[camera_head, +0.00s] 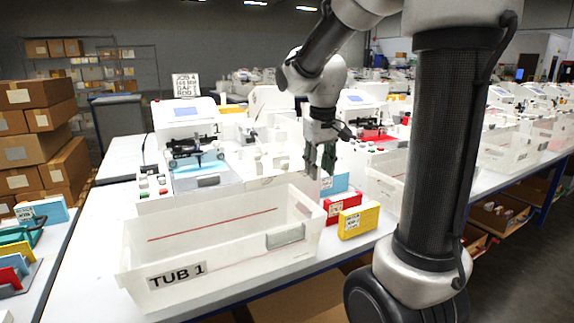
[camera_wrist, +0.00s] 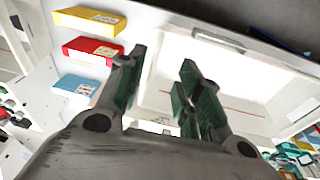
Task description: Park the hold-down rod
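My gripper (camera_head: 321,160) hangs in the air above the table in the head view, right of plotter 1 and behind the clear bin marked TUB 1 (camera_head: 165,277). In the wrist view my gripper (camera_wrist: 160,75) has its two green-padded fingers apart with nothing between them. Plotter 1 (camera_head: 189,112) is a white machine with a blue screen. A dark bar with a carriage (camera_head: 194,157) crosses its front over a pale blue bed (camera_head: 198,180). I cannot tell for sure which part is the hold-down rod.
Blue, red (camera_head: 342,207) and yellow (camera_head: 358,221) boxes stand right of the tub, near the table's front edge. A panel with red and green buttons (camera_head: 153,186) sits left of plotter 1. Stacked cartons (camera_head: 40,140) are at the far left. More plotters and tubs line the right.

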